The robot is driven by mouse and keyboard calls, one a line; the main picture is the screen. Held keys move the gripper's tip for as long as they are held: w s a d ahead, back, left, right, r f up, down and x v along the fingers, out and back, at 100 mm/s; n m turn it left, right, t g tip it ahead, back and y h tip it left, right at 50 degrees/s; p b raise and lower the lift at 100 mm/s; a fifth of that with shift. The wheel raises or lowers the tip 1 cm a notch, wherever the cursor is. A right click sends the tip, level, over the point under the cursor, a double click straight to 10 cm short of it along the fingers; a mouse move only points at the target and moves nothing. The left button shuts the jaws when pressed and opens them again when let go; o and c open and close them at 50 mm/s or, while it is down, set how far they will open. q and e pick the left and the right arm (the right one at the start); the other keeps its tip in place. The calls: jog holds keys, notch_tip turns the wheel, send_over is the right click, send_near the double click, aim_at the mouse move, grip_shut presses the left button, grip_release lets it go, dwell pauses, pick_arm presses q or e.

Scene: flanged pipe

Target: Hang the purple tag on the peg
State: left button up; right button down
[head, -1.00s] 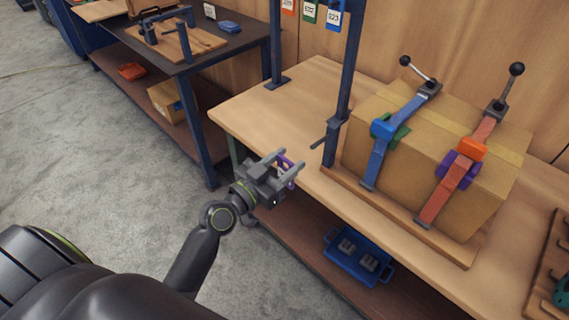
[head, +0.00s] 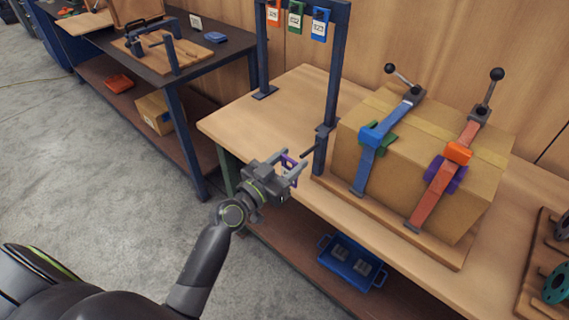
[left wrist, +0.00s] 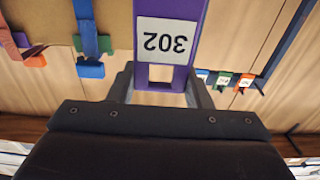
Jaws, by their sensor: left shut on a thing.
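My left gripper (head: 289,168) is shut on the purple tag (head: 288,162), over the front edge of the workbench. The tag fills the top middle of the left wrist view (left wrist: 168,30), with a white label reading 302, upside down there, and a rectangular opening between the fingers. The dark blue post (head: 332,105) stands on the bench just right of the gripper. A short peg-like bar (head: 308,153) sticks out low on the post's left side, close to the fingertips; the tag is apart from the post. My right gripper is out of view.
Orange (head: 273,14), green (head: 295,17) and blue (head: 320,22) tags hang from the rack's top bar. A strapped cardboard box (head: 410,165) stands right of the post. A blue bin (head: 350,264) sits on the lower shelf. The bench top left of the post is clear.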

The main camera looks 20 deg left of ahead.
aim_at(304, 154)
pick_arm(q)
jog(key=shift+f+p+x, duration=0.15)
jog(key=shift+p+x, duration=0.05)
jog(key=shift+x, duration=1.2)
jog(key=shift+f+p+x, duration=0.1)
jog(key=shift+p+x, duration=0.05)
jog(key=shift+x, duration=1.2)
jog(key=shift+w+d+f+b, duration=0.25)
jog(key=shift+w+b, duration=0.2)
jog(key=shift+w, duration=0.2)
jog(key=o, duration=1)
jog(key=shift+o, duration=0.2)
jog(key=shift+f, duration=0.2)
jog(key=shift+s+a+f+b, duration=0.1)
jog(key=shift+s+f+b, duration=0.15)
jog(key=shift+f+b, duration=0.6)
jog(key=shift+s+a+f+b, duration=0.1)
jog(key=shift+s+f+b, duration=0.3)
jog(key=shift+b, duration=0.6)
jog(key=shift+w+f, duration=0.1)
